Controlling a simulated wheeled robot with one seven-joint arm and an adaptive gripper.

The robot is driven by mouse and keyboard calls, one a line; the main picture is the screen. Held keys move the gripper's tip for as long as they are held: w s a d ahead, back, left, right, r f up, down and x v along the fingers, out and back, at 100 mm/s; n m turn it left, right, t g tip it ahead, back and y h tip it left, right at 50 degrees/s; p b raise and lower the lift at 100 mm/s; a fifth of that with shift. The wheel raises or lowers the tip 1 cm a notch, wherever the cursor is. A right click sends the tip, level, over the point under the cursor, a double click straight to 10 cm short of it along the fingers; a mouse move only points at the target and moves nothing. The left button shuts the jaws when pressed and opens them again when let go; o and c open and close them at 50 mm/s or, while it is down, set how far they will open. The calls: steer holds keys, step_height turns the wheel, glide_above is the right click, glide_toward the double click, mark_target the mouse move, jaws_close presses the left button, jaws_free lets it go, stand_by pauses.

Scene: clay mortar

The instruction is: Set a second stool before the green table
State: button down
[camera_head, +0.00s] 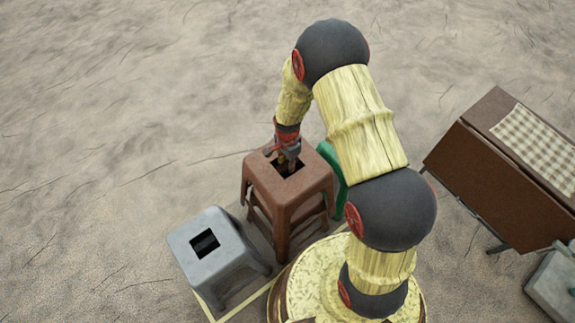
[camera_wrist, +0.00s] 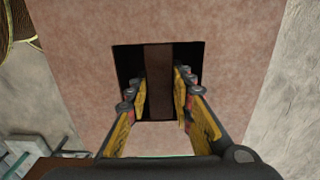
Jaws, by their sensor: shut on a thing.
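A brown stool (camera_head: 290,184) stands just left of my base, with a square hole in its seat. My gripper (camera_head: 287,160) reaches down into that hole. The seat (camera_wrist: 230,25) fills most of that view. A grey stool (camera_head: 200,245) with a similar hole stands to the lower left. A green piece (camera_head: 333,160) shows behind the brown stool, mostly hidden. I cannot tell whether it is a stool or a table.
A brown table (camera_head: 490,180) with a checked cloth (camera_head: 540,147) stands at the right. A grey object (camera_head: 553,285) is at the lower right edge. The stools are close together beside my base. Cracked, sandy ground (camera_head: 120,110) is clear at the upper left.

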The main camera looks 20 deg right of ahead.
step_height(320, 180, up, 22)
steer(key=p, duration=1.3)
steer(key=shift+f+p, duration=0.2)
steer(key=shift+p, duration=0.2)
steer(key=shift+w, duration=0.15)
